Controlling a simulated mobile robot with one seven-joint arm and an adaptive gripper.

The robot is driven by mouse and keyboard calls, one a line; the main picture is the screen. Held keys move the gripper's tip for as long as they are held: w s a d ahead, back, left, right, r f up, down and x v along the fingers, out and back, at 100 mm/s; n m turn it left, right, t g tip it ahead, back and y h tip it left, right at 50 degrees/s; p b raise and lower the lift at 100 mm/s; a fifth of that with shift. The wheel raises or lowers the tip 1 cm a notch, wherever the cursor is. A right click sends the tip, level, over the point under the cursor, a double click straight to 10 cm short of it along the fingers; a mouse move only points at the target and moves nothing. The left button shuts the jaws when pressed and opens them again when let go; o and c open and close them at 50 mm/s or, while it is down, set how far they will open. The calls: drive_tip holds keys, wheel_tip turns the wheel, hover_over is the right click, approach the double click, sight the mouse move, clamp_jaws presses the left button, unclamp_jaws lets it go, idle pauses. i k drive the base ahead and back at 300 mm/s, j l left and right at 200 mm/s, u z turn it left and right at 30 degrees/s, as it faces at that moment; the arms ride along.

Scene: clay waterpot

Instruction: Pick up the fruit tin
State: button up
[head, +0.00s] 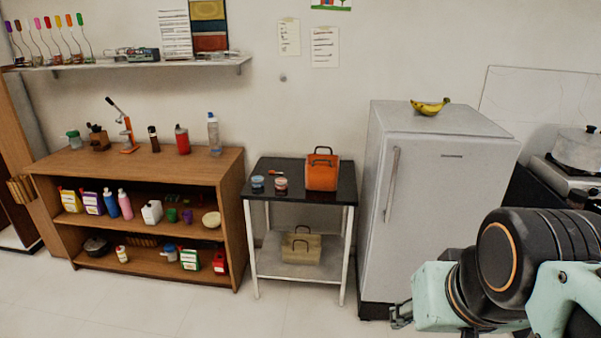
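Two small tins stand on the black-topped side table (305,197) in the head view. One is a bluish tin (257,183), and the other is a reddish tin (281,184) just right of it. They are too small to tell which is the fruit tin. My gripper (401,316) shows at the lower right, in front of the fridge's base and well away from the tins. Its fingers are small and partly hidden behind my arm, so I cannot tell if they are open.
An orange bag (321,170) stands right of the tins, and a small red item (276,172) lies behind them. A wooden shelf unit (232,185) is to the left, a grey fridge (440,185) to the right. The floor (200,310) in front is clear.

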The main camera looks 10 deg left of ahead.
sight(280, 183)
drive_tip(key=j, duration=1.15)
drive_tip(key=i+j, duration=0.15)
drive_tip(key=j, duration=0.95)
drive_tip(key=i+l, duration=0.1)
drive_tip(key=i, duration=1.05)
drive_tip(key=i+l, duration=0.1)
drive_tip(key=i, duration=1.05)
